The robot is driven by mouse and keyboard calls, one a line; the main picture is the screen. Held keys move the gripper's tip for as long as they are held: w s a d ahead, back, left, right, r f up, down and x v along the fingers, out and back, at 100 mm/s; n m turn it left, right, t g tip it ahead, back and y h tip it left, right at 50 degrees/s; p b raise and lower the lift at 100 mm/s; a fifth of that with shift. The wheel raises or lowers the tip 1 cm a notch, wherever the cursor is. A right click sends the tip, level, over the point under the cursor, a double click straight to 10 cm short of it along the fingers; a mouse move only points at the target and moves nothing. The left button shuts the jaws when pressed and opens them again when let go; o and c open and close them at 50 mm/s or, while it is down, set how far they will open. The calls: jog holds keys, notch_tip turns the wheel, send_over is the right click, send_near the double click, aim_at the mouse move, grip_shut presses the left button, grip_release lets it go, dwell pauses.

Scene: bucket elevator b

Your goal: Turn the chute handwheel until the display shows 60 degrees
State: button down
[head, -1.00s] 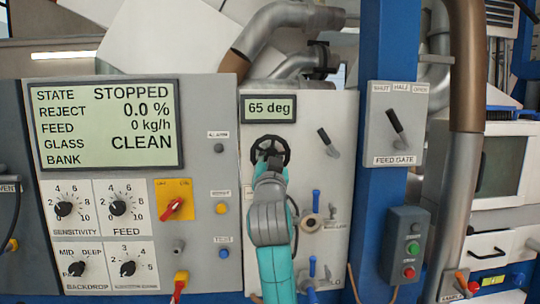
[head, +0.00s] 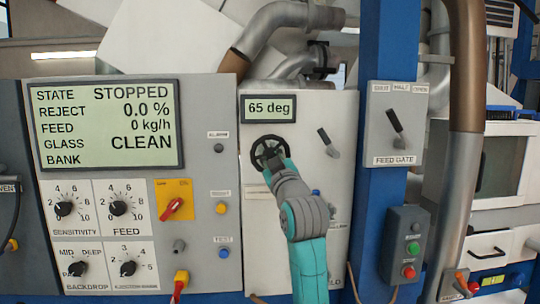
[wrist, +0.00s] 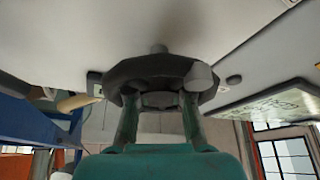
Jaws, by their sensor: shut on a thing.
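The black chute handwheel (head: 270,152) is on the pale panel, right below a small display (head: 268,108) that reads 65 deg. My gripper (head: 272,169) is at the lower part of the wheel, with my arm reaching up from the lower right. In the wrist view the handwheel (wrist: 152,76) is seen close up from below, with a grey knob (wrist: 201,77) at its right. My gripper (wrist: 160,103) has its two fingers at the wheel, shut on it. The exact contact at the fingertips is partly hidden.
A large display (head: 106,125) reads STOPPED, with knobs and buttons below it. A black lever (head: 328,142) stands right of the wheel. A blue post and the feed gate lever box (head: 394,150) are further right. My arm hides blue-handled valves below the wheel.

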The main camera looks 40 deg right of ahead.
jog(key=n+y, duration=0.2)
jog(key=n, duration=0.2)
jog(key=n+y, duration=0.1)
jog(key=n, duration=0.4)
jog(key=shift+g+y, duration=0.4)
jog(key=n, duration=0.2)
jog(key=n+g+y, duration=0.1)
jog(key=n, duration=0.1)
jog(key=shift+n+g, duration=0.3)
jog(key=shift+n, duration=0.1)
jog(key=shift+n+g, duration=0.7)
jog(key=shift+n, duration=0.9)
jog(key=c, duration=1.3)
grip_release()
